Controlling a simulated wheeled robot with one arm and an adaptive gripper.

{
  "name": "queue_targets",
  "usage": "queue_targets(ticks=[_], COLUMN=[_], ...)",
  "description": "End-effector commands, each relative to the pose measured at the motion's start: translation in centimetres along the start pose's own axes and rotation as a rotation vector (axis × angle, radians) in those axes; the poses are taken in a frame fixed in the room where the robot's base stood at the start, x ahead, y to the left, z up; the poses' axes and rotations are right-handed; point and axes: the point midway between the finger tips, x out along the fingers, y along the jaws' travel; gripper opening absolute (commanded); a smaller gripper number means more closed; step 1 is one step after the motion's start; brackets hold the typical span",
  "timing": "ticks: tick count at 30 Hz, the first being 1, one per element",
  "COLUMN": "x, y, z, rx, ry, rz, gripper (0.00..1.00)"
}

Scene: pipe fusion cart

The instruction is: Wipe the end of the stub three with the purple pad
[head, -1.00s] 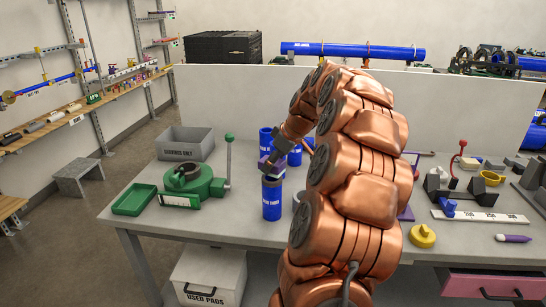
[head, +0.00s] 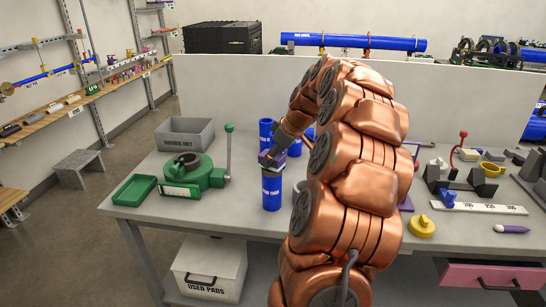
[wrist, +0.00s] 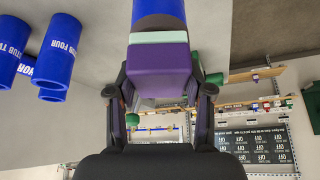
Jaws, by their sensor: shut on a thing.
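My gripper (wrist: 159,92) is shut on the purple pad (wrist: 160,72), with a finger on each side of it. The pad is a purple block with a pale green face layer (wrist: 158,37). In the wrist view that pale face lies against or very close to the end of a blue stub (wrist: 158,8). In the head view this stub, lettered stub three (head: 271,192), stands upright on the bench, and the pad (head: 272,158) sits at its top end.
Other blue stubs (head: 266,131) stand just behind. A green clamp with an upright lever (head: 203,172), a green tray (head: 135,190) and a grey bin (head: 185,138) are to the left. A yellow piece (head: 421,228) and a purple marker (head: 512,229) lie right. A used pads box (head: 208,268) is below.

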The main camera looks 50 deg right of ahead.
Motion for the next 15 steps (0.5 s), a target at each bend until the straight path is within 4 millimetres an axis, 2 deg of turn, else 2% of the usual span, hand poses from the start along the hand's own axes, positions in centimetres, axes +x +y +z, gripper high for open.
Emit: queue_targets(ticks=[15], x=[0.49], y=[-0.01], z=[0.25], rx=[0.0], ry=[0.0], rz=[0.0], gripper=[0.19])
